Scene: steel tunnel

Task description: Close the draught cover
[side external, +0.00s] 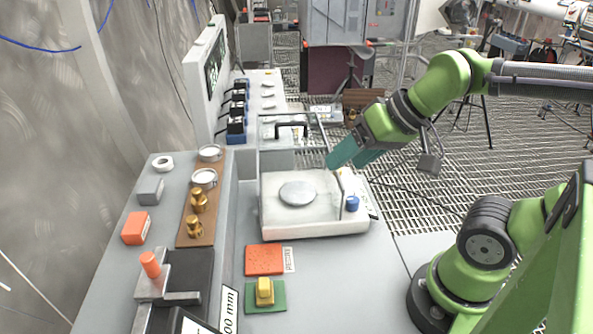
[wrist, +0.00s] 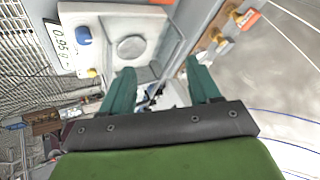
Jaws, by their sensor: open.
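The white balance (side external: 315,222) stands on the grey bench with a round metal pan (side external: 298,193) on top and a blue knob (side external: 352,203) at its front right. The clear draught cover (side external: 322,134) appears as a thin frame raised at the back of the balance, with a black handle (side external: 291,125); the pan is uncovered. My gripper (side external: 345,163) is open and empty, teal fingers pointing down near the balance's back right corner, right of the cover. In the wrist view, my gripper (wrist: 161,84) spans the area beyond the balance (wrist: 107,25); the cover is hard to make out there.
A wooden strip (side external: 199,215) with brass weights lies left of the balance. An orange pad (side external: 264,259) and a green pad (side external: 278,302) with a yellow piece lie in front. A tall display panel (side external: 208,80) and black devices (side external: 237,115) stand at the back left.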

